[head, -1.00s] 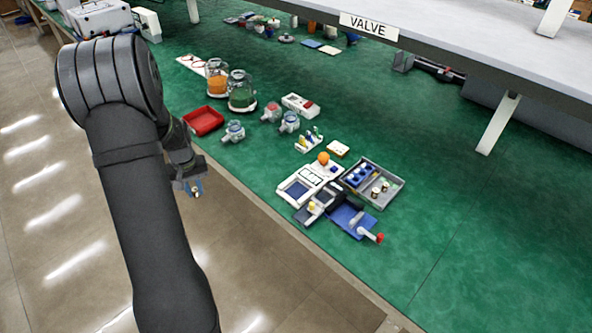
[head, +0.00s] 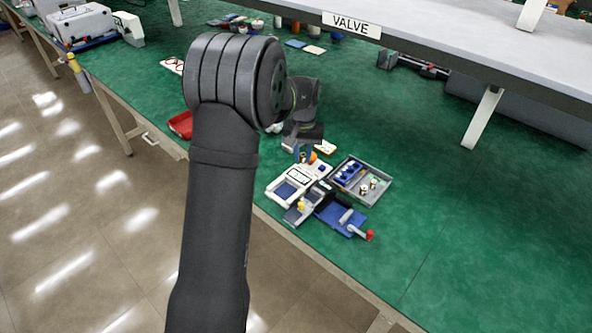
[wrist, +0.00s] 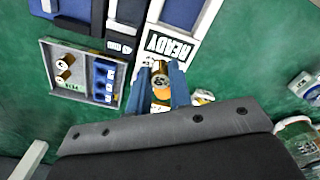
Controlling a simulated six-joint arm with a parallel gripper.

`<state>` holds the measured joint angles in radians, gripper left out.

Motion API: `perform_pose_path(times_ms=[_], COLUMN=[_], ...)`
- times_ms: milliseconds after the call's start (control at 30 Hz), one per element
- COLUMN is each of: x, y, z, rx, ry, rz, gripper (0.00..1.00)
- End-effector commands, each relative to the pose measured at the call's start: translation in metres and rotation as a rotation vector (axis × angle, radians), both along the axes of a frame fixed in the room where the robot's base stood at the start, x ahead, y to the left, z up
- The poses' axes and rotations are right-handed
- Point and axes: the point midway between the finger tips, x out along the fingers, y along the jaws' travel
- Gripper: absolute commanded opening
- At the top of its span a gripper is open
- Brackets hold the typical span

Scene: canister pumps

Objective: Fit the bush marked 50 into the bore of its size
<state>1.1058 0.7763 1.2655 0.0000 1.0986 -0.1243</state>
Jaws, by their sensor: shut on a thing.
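My gripper (head: 299,151) hangs over the bench beside the scale-like white device. In the wrist view my gripper (wrist: 161,88) has its blue fingers closed on a brass-coloured bush (wrist: 161,80), its end facing the camera; I cannot read its marking. Two more bushes (wrist: 65,70) stand in the grey tray (wrist: 45,58), apart from my gripper. A pump body (wrist: 305,85) shows at the right edge of the wrist view; its bore cannot be made out. My arm hides the pumps in the head view.
The white device (head: 283,197) with a READY display (wrist: 172,46) lies close below my gripper. A blue fixture with a red knob (head: 370,235) is nearby. A glass jar (wrist: 297,135) stands at right.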

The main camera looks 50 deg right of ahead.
Motion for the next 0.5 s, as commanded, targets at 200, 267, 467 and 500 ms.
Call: perform_pose_path(times_ms=[200,267,467,500], x=[0.036,0.049,0.092,0.098], y=[0.004,0.006,0.010,0.010], z=[-0.023,-0.032,-0.057,-0.060], rx=[0.002,0.003,0.002,0.001], ry=[0.002,0.002,0.001,0.001], rz=[0.002,0.001,0.000,0.000], gripper=[0.00,0.00,0.00,0.00])
